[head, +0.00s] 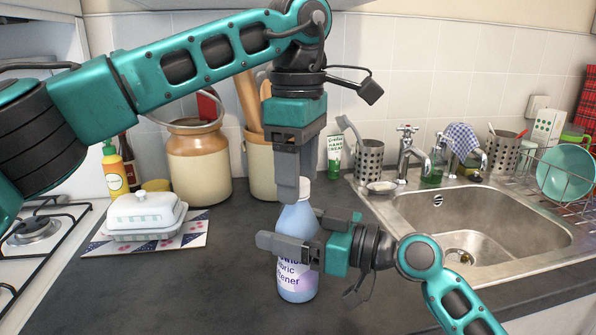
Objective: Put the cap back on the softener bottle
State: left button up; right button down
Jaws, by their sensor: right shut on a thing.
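The softener bottle (297,284), pale blue with a printed label, stands upright on the dark counter. My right gripper (293,240) comes in from the right and is shut on its upper body, one finger crossing its front. A white cap (305,187) shows at the top of the bottle, partly hidden by my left gripper. My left gripper (290,188) points straight down over the neck, its fingers seen edge-on at the cap. I cannot tell whether they close on the cap, or whether the cap is seated on the neck.
A steel sink (440,215) with taps lies to the right. A white butter dish (145,214) on a patterned board, a stoneware jar (198,165) and a yellow bottle (115,172) stand at left.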

pick_arm(q)
notch_tip(320, 180, up, 12)
dwell(0.8)
pick_arm(e)
grip_release()
pick_arm(q)
notch_tip(320, 180, down, 2)
jog(key=shift+f+b, duration=0.2)
jog(key=shift+b, duration=1)
pick_arm(e)
jog(key=v, duration=1.3)
